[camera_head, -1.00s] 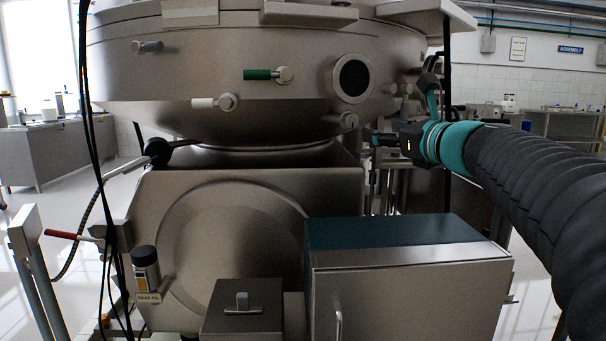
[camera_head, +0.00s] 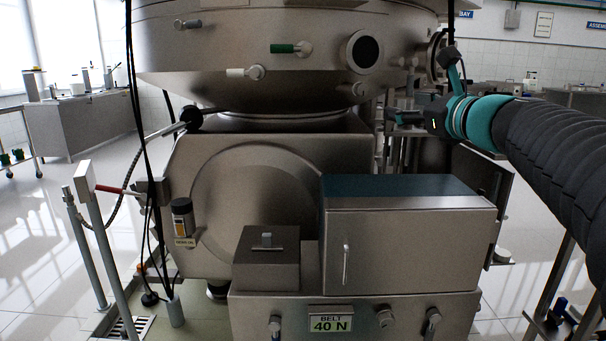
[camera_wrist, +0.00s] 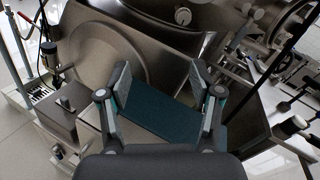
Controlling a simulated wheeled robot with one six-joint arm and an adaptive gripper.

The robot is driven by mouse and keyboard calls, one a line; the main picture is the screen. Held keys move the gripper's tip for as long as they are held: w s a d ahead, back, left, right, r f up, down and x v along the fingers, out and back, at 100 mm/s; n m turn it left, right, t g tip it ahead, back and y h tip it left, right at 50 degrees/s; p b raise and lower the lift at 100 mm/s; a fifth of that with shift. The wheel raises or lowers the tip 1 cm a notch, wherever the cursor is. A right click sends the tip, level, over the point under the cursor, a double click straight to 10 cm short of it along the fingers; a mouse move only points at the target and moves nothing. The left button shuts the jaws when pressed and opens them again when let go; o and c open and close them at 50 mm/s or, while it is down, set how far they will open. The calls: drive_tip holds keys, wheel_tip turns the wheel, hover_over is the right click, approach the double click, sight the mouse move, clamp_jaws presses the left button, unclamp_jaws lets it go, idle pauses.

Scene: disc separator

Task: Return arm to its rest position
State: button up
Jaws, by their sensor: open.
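My gripper (camera_head: 396,118) is at the right of the head view, at the end of my dark sleeved arm with its teal wrist. It points left, in front of the right side of the steel separator (camera_head: 250,95). In the wrist view my gripper (camera_wrist: 160,82) has its two fingers spread wide apart with nothing between them. Behind the fingers is the dark teal top of the steel cabinet (camera_wrist: 158,112). The same cabinet (camera_head: 410,235) stands below my arm in the head view, apart from the gripper.
A red-handled lever (camera_head: 112,189) on a post and hanging black cables are at the left. Open floor (camera_head: 45,240) lies at the left, with benches behind.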

drive_tip(key=s+a+f+n+g+h, duration=0.1)
drive_tip(key=s+f+n+g, duration=0.3)
drive_tip(key=f+n, duration=0.45)
drive_tip(key=s+a+f+n+g+h, duration=0.1)
drive_tip(key=s+f+n+g, duration=0.35)
drive_tip(key=f, duration=0.75)
drive_tip(key=s+a+f+n+g+h, duration=0.1)
drive_tip(key=s+f+n+h, duration=0.1)
drive_tip(key=s+f+n, duration=0.5)
drive_tip(key=s+a+f+n+g+h, duration=0.1)
drive_tip(key=s+f+n+h, duration=0.1)
drive_tip(key=s+f+n, duration=0.5)
drive_tip(key=s, duration=0.6)
drive_tip(key=shift+s+h, duration=0.3)
drive_tip(key=shift+a+g, duration=0.1)
drive_tip(key=shift+g, duration=0.15)
